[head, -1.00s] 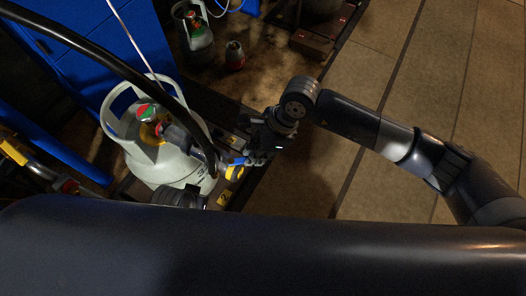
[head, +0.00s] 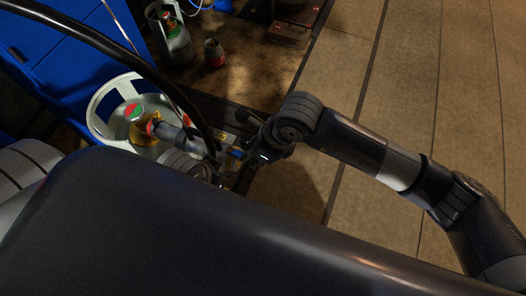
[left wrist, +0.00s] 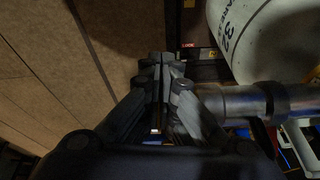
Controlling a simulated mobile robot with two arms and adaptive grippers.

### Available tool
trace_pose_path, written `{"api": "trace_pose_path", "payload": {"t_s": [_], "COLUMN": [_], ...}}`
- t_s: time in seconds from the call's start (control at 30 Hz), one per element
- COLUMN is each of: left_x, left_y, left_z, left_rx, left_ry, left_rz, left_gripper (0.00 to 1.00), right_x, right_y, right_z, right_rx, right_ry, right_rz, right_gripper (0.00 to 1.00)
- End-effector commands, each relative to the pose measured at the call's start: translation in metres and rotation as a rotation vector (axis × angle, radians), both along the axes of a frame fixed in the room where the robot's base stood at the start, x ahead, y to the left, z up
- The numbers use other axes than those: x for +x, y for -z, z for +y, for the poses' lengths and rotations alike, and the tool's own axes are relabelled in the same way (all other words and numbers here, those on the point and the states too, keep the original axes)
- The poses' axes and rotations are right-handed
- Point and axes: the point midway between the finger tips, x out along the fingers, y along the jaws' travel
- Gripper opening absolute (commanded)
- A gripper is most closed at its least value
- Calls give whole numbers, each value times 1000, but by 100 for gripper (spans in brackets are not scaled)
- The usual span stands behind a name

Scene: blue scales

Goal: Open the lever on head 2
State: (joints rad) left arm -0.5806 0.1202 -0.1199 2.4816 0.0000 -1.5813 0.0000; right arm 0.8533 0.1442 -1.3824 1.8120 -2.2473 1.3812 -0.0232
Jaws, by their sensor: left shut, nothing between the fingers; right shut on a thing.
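A pale gas cylinder with a collar handle (head: 93,103) stands at the left in the head view. A grey filling head (head: 172,134) with a red end is on its valve. My right gripper (head: 240,154) is at the outer end of this head, shut on a small blue lever there; the dark fingers hide most of it. In the left wrist view my left gripper (left wrist: 164,62) is shut and empty. It is beside the filling head's metal tube (left wrist: 238,103), with the cylinder (left wrist: 262,38) at the upper right. My own body hides the lower head view.
A thick black hose (head: 120,62) arches over the cylinder. A blue cabinet (head: 75,55) stands behind. Another cylinder (head: 176,43) and a small grey and red canister (head: 213,53) stand at the back. The tiled floor (head: 400,80) at the right is clear.

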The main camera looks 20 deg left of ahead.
Motion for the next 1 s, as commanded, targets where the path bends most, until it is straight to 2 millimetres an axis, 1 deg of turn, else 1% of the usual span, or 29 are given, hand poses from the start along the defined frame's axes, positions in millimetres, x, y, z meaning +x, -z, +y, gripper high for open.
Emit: {"api": "trace_pose_path", "payload": {"t_s": [0.13,0.5,0.53,0.57,0.6,0.63,0.9,1.0], "left_x": [0,0,0,0,0,0,0,0], "left_y": [1,1,1,1,1,1,1,1], "left_z": [0,0,0,0,0,0,0,0], "left_rx": [0,0,0,0,0,0,0,-1], "left_ry": [0,0,0,0,0,0,0,-1], "left_rz": [0,-1,-1,-1,-1,-1,0,0], "left_gripper": [0,0,0,0,0,0,0,0], "right_x": [-2,-2,-2,-2,-2,-2,-2,-2], "right_y": [-1,0,0,0,0,0,0,-3], "right_z": [3,4,4,4,4,4,3,2], "right_rx": [0,0,0,0,-1,-1,-1,0], "right_ry": [8,12,12,13,12,12,11,10], "right_rz": [-1,1,1,1,1,1,0,-1], "right_gripper": [0,0,17,24,33,35,35,35]}}
